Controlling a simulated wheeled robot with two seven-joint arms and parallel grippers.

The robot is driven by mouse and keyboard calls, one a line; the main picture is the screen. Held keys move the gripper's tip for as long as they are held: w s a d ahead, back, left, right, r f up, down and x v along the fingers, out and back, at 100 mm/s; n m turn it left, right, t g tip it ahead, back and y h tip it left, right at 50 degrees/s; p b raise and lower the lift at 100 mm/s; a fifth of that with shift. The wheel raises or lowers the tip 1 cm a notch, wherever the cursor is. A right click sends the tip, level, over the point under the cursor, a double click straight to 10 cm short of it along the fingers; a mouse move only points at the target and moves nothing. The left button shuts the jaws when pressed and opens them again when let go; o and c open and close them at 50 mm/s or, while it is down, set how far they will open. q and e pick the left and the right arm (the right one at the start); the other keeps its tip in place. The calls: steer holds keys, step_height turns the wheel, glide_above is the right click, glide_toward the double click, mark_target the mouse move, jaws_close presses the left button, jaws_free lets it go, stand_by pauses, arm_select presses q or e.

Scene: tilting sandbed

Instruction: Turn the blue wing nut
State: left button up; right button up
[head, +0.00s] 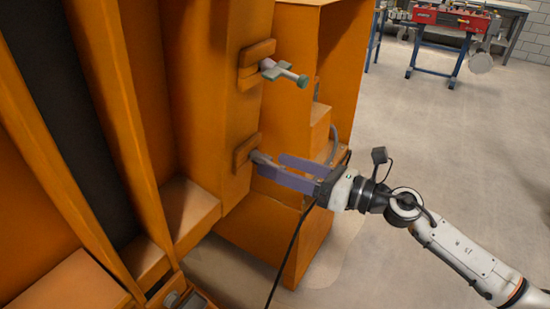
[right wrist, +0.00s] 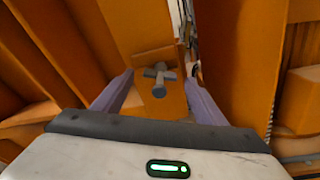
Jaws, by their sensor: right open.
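My right gripper (head: 278,168) is open, its two purple fingers pointing left at the lower bolt (head: 262,158) on the orange frame. The fingers partly hide that bolt and any nut on it. In the right wrist view, a grey-blue wing nut (right wrist: 160,74) on a bolt shows between my right fingers (right wrist: 160,85), in front of an orange block. I cannot tell whether the fingers touch it. An upper bolt carries a grey-green wing nut (head: 277,70) and points right, clear of my gripper. My left gripper is not in view.
The orange frame (head: 225,95) fills the left, with an orange stepped cabinet (head: 290,235) close behind my gripper. A dark cable hangs below my right wrist. A red-topped workbench (head: 455,18) stands far back on open grey floor.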

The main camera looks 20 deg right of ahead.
steer(key=shift+x, duration=1.05)
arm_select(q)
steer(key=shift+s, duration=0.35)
arm_select(e)
steer(key=shift+c, duration=0.2)
steer(key=c, duration=1)
